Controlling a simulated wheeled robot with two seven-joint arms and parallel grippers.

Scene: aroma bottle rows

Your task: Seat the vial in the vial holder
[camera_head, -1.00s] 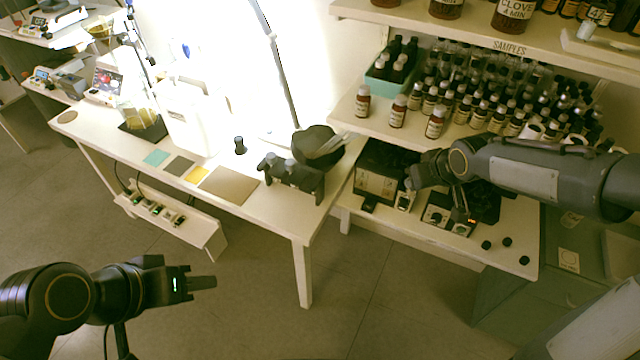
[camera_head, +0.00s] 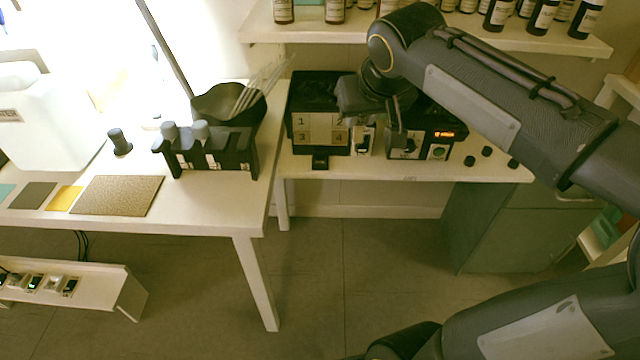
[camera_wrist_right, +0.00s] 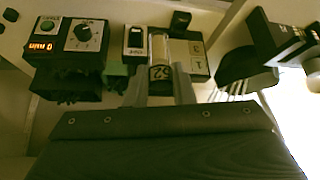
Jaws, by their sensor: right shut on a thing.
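My right gripper (camera_head: 380,125) hangs low over the shelf at the back, just right of the box with numbered panels. In the head view the vial is hidden or too small to make out. A black rack (camera_head: 215,160), seemingly the vial holder, stands on the white table to the left, apart from the gripper. Two grey-capped vials stand in its left part; it also shows at upper right in the wrist view (camera_wrist_right: 272,38). My left gripper is out of view.
The numbered box (camera_head: 320,132) and a device with an orange display (camera_head: 428,141) flank the gripper. A dark bowl (camera_head: 229,106) with thin sticks stands behind the rack. A brown mat (camera_head: 117,196) lies left of it. Bottles line the shelf above.

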